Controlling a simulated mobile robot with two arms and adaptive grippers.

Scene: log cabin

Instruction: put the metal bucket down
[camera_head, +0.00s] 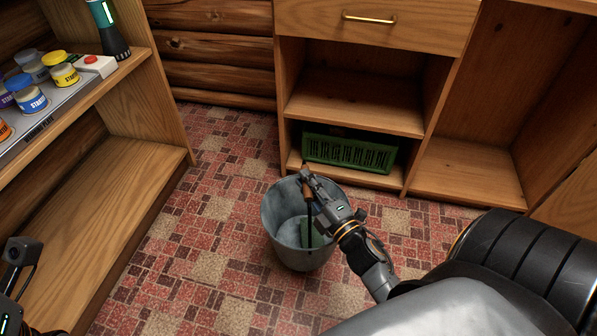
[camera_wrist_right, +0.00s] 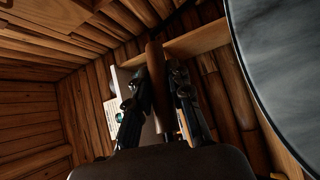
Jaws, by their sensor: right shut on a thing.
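The grey metal bucket (camera_head: 283,236) is upright in the middle of the head view, over the patterned floor. I cannot tell whether its base touches the floor. My right gripper (camera_head: 308,187) is over the bucket's opening, shut on the brown grip of its handle. In the right wrist view the grip (camera_wrist_right: 155,75) lies between the fingers (camera_wrist_right: 158,100), and part of the bucket (camera_wrist_right: 275,60) fills the right edge. A greenish thing (camera_head: 317,234) shows inside the bucket, partly hidden by my gripper. Part of my left gripper (camera_head: 15,280) shows at the left edge; its fingers are unclear.
A wooden shelf (camera_head: 150,170) on the left holds several jars (camera_head: 62,75) and a red-button box (camera_head: 95,65). A wooden cabinet (camera_head: 355,105) at the back holds a green crate (camera_head: 345,153) on its low shelf. Red patterned floor (camera_head: 190,240) is free left of the bucket.

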